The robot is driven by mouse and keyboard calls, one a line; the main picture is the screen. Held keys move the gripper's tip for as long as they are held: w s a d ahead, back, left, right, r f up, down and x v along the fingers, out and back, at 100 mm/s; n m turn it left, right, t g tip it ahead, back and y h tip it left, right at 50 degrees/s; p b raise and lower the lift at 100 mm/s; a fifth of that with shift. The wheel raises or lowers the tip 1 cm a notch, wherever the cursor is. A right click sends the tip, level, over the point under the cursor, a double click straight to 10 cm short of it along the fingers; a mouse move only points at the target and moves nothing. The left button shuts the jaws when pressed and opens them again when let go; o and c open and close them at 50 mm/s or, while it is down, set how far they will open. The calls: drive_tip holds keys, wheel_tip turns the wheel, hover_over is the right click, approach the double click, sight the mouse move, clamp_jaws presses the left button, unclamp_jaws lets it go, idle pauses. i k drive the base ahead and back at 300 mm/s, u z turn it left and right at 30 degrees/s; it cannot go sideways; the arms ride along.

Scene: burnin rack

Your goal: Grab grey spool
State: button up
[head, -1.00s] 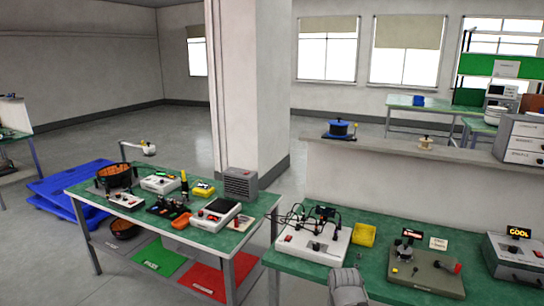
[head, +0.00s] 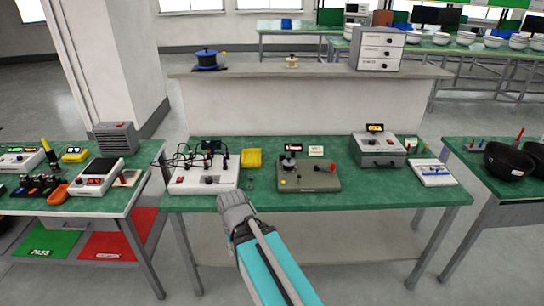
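I cannot pick out a grey spool for certain in the head view. A small cream knob-like piece (head: 291,62) stands on the ledge behind the middle table; it is too small to tell whether it is a spool. A blue round pot-like thing (head: 206,57) sits on a dark base further left on that ledge. My arm reaches up from the bottom, and its grey end with my gripper (head: 236,205) is over the front edge of the middle table. The fingers cannot be made out, nor whether anything is between them.
The green middle table (head: 340,200) carries a white cabled box (head: 204,180), a yellow bin (head: 251,158), an olive panel (head: 309,176) and a grey box (head: 378,149). A drawer unit (head: 378,48) stands on the ledge. Black bowls (head: 508,160) are on the right table.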

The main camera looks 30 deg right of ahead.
sight(288, 163)
drive_tip(key=z, duration=0.4)
drive_tip(key=i, duration=0.55)
drive_tip(key=z, duration=0.4)
